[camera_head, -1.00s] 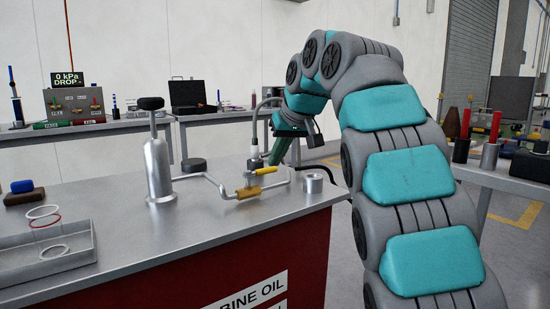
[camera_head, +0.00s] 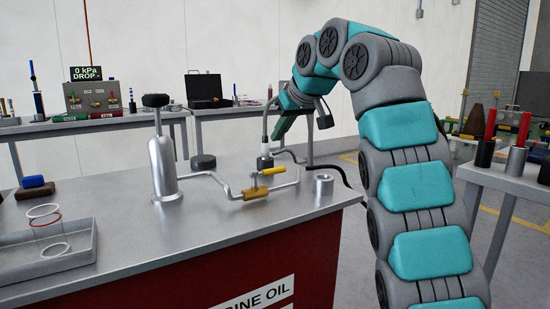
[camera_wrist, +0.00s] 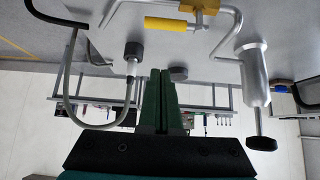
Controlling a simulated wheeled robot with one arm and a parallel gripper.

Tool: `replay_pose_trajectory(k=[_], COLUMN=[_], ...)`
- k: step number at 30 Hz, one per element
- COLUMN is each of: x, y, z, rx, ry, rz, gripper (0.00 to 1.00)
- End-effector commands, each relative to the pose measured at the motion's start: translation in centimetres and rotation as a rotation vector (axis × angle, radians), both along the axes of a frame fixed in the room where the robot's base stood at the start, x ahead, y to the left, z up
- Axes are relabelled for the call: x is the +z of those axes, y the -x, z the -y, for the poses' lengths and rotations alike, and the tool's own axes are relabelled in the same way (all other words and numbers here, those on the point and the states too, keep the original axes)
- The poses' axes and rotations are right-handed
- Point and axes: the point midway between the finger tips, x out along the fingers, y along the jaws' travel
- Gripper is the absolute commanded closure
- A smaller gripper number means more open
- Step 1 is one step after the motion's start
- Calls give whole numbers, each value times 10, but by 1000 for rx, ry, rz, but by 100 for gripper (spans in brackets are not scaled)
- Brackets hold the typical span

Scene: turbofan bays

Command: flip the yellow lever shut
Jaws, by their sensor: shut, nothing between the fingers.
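The yellow lever (camera_head: 274,170) sits on a brass valve body (camera_head: 256,192) in a bent metal pipe on the bench. Its handle lies roughly level above the pipe and points right in the head view. In the wrist view the lever (camera_wrist: 165,23) is near the top edge, with the brass body (camera_wrist: 205,6) beside it. My gripper (camera_head: 279,136) is behind and above the lever in the head view, clear of it. In the wrist view its green fingers (camera_wrist: 160,72) are together and empty, apart from the lever.
A black-topped metal cylinder (camera_head: 163,170) stands left of the valve, and a short metal cup (camera_head: 323,184) stands right. A black fitting with a grey hose (camera_head: 265,158) rises just behind the lever. A tray with rings (camera_head: 50,260) is at left.

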Motion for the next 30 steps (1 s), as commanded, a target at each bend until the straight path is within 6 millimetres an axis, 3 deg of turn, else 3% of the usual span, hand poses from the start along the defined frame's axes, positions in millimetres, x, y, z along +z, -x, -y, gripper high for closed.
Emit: replay_pose_trajectory(k=[5,19,30], x=[-13,-74,-80], y=[-10,-57,-35], z=[-5,-37,-22], rx=[-1,-1,-1], ry=[-1,1,-2], rz=[-1,-4,-1], gripper=[100,100,100])
